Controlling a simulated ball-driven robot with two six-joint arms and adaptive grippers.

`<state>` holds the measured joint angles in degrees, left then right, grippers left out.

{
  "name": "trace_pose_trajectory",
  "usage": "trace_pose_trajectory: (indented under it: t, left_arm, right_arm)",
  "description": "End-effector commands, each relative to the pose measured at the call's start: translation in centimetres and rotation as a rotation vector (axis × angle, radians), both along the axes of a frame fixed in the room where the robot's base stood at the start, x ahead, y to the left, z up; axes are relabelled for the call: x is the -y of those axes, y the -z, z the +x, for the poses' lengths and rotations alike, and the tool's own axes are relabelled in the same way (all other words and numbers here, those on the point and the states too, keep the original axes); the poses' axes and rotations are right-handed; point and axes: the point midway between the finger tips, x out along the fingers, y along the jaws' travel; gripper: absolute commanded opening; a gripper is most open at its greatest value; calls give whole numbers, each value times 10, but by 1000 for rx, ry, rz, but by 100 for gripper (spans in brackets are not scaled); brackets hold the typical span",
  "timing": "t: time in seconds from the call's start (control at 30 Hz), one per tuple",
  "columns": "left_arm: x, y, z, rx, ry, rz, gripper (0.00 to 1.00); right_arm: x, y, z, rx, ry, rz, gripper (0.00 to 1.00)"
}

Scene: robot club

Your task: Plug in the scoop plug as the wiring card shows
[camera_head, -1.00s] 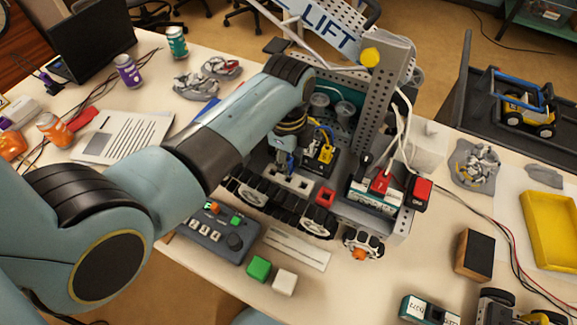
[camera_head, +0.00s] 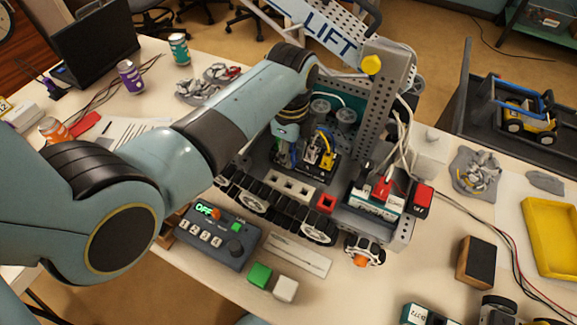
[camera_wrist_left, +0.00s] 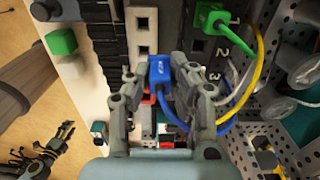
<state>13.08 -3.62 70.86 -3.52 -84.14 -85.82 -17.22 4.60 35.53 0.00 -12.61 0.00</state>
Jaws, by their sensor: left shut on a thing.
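My left gripper (camera_wrist_left: 160,78) is shut on a blue plug (camera_wrist_left: 157,70) with a small white label; its blue cable runs back between the fingers. The plug is above the robot model's deck, beside a dark panel numbered 1, 2 and 3 (camera_wrist_left: 220,52). A green plug (camera_wrist_left: 212,17) sits at number 1. A dark opening (camera_wrist_left: 197,45) shows at number 2. The finger covers the area near 3. In the head view my arm mostly hides the left gripper (camera_head: 290,140). A dark jointed shape, apparently my right gripper (camera_wrist_left: 45,150), is low in the wrist view. I cannot identify the wiring card for sure.
Yellow and white cables (camera_wrist_left: 250,60) loop close to the right finger. A perforated upright (camera_head: 380,100) stands beside the deck. A control box (camera_head: 218,237) reading OFF, a green block (camera_head: 259,275) and a white block (camera_head: 286,289) lie in front.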

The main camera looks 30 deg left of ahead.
Motion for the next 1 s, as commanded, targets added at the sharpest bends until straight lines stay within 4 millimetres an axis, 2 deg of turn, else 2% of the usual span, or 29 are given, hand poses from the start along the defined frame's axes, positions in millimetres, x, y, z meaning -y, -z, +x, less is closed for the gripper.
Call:
trace_pose_trajectory:
  t: [0.1, 0.2, 0.37, 0.77, 1.0]
  left_arm:
    - [-8, -17, 26, 4, -3, 1, 0]
    - [-12, -28, 41, 1, -5, 1, 0]
    - [-14, -34, 50, -2, -5, 1, 0]
    - [-14, -12, 49, -2, -5, 1, 0]
    - [-13, 7, 49, -1, -5, 0, 0]
  right_arm:
    - [0, 0, 0, 0, 0, 0, 40]
    - [0, 0, 0, 0, 0, 0, 40]
    - [0, 1, 0, 0, 0, 0, 40]
    - [0, 9, 0, 0, 0, 0, 40]
    - [0, 31, 0, 0, 0, 0, 40]
